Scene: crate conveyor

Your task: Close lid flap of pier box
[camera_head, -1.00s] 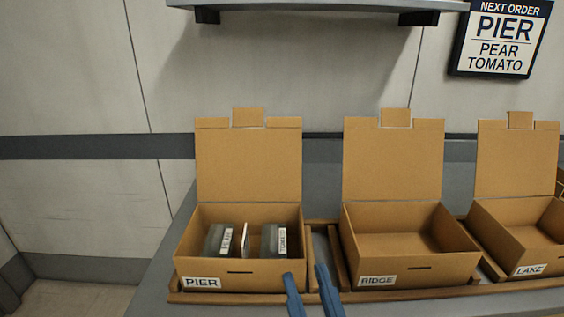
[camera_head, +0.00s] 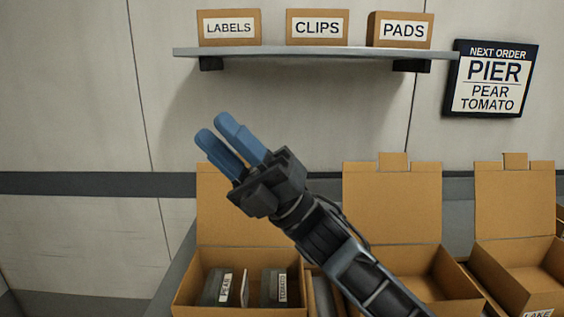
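The pier box (camera_head: 188,298) is a brown cardboard box at the lower left, with its front cut off by the picture's bottom edge. Its lid flap (camera_head: 214,215) stands upright at the back, partly hidden by my gripper. Inside stand a dark pack labelled PEAR (camera_head: 213,288), a pale upright card (camera_head: 244,288) and a dark pack labelled TOMATO (camera_head: 269,286). My gripper (camera_head: 213,127) is raised in front of the lid, with its blue fingers pointing up and left. I see nothing held. The finger gap is hard to judge from this angle.
The ridge box with its upright lid (camera_head: 400,215) and the lake box (camera_head: 508,280) stand open to the right. Above, a wall shelf (camera_head: 300,51) holds boxes labelled LABELS, CLIPS and PADS. An order sign (camera_head: 494,80) reads PIER, PEAR, TOMATO. The wall left of the pier box is clear.

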